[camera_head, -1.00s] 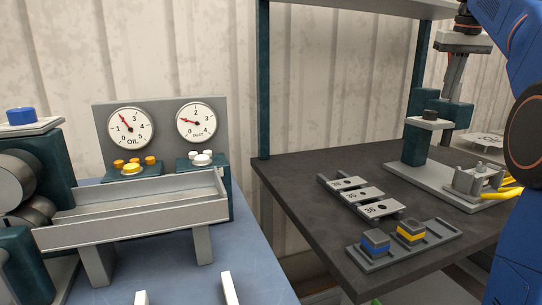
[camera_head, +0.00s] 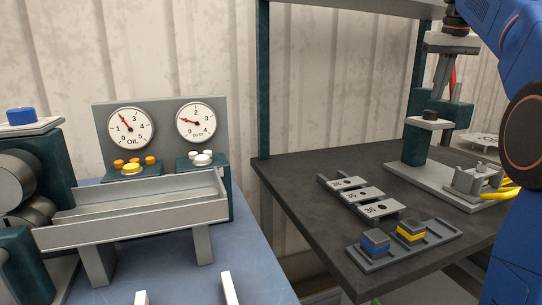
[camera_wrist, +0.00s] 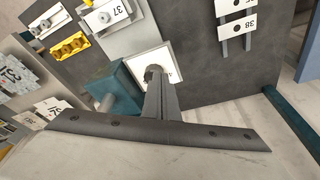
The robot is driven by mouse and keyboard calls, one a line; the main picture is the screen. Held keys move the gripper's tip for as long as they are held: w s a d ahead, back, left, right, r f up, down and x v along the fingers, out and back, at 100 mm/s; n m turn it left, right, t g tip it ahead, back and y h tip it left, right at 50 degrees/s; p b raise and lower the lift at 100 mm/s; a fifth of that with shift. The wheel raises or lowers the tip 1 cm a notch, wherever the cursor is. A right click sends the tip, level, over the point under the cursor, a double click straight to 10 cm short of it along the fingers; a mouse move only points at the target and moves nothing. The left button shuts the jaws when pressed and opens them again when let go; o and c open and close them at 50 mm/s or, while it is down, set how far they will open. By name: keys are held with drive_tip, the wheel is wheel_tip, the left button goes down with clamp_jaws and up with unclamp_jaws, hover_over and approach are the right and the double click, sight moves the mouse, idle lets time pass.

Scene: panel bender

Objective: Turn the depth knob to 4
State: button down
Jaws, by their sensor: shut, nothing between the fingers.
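Numbered plates (camera_head: 363,194) and a tray (camera_head: 375,263) with blue and yellow blocks lie on the dark table (camera_head: 300,190). Two gauges (camera_head: 130,128) stand at the left.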

drive_tip(key=shift+f, duration=2.5)
drive_tip(key=shift+w+d, duration=0.1)
drive_tip(key=shift+w, duration=0.05)
drive_tip(key=shift+s+d, duration=0.25)
drive_tip(key=shift+d, duration=0.65)
drive_tip(key=shift+s, duration=0.35)
wheel_tip(320, 180, up, 6)
